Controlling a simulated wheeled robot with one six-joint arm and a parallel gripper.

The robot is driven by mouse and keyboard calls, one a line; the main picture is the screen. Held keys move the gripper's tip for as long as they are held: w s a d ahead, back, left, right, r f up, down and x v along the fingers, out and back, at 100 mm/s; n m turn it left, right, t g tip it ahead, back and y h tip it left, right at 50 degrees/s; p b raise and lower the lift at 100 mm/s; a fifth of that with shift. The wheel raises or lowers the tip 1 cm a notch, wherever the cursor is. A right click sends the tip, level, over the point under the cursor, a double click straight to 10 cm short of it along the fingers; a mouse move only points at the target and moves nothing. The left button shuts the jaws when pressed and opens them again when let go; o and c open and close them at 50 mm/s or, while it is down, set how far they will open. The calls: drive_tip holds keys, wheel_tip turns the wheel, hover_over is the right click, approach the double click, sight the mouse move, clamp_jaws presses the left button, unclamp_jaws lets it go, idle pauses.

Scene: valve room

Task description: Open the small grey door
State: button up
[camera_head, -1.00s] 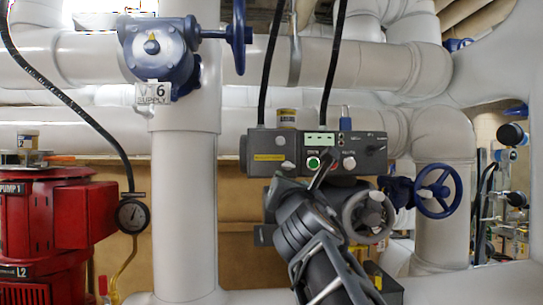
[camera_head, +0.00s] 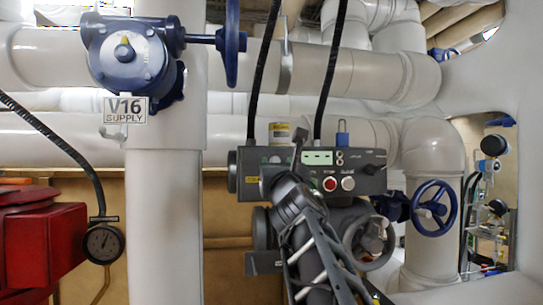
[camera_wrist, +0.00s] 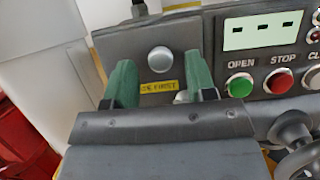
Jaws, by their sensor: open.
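The small grey door is the flat panel (camera_wrist: 180,32) at the left end of the grey control box (camera_head: 345,160). In the wrist view it has a round silver knob (camera_wrist: 160,59) and a yellow label (camera_wrist: 160,87) ending in "FIRST". It looks shut. My gripper (camera_wrist: 159,68) is open, with one green finger on each side of the knob; I cannot tell whether either touches it. In the head view my gripper and arm cover part of the door and the box front.
Right of the door are a display (camera_wrist: 262,30), a green OPEN button (camera_wrist: 239,85) and a red STOP button (camera_wrist: 279,79). A blue handwheel (camera_head: 434,208) is to the right. A V16 valve (camera_head: 130,50) and red pump (camera_head: 40,235) are on the left.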

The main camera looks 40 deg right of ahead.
drive_tip(key=shift+w+d+r, duration=0.3)
drive_tip(key=shift+w, duration=0.3)
drive_tip(key=shift+c, duration=0.5)
clamp_jaws()
